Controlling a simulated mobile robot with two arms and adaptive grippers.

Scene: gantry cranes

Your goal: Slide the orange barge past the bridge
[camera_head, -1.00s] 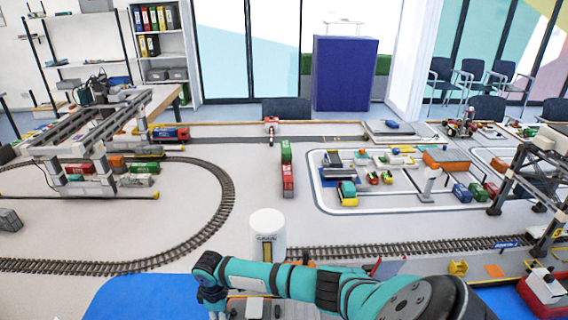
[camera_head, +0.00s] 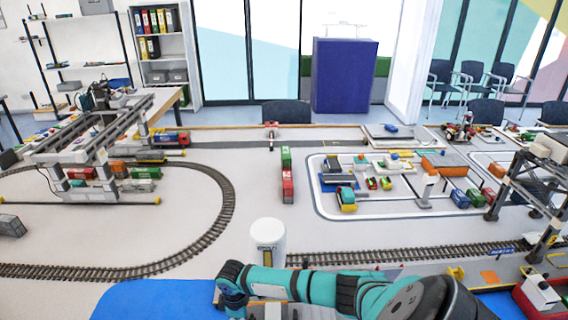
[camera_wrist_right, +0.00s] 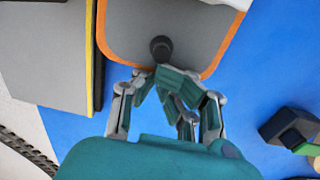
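In the right wrist view, a grey deck with an orange rim, which looks like the orange barge (camera_wrist_right: 205,30), lies on the blue water surface. A dark round post (camera_wrist_right: 161,48) stands on it near its lower edge. My right gripper (camera_wrist_right: 180,85) is just below that post in the picture; its fingers overlap the view and their gap is unclear. In the head view my right gripper (camera_head: 233,303) is at the bottom, over the blue water (camera_head: 150,300), partly cut off. The barge is mostly hidden there. I cannot clearly pick out the bridge. My left gripper is not in view.
A white round tower (camera_head: 267,240) stands just behind my right wrist. A grey slab with a yellow edge (camera_wrist_right: 60,50) lies left of the barge in the wrist view. Rail track (camera_head: 400,256) runs behind my arm. A gantry crane (camera_head: 535,190) stands at the right.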

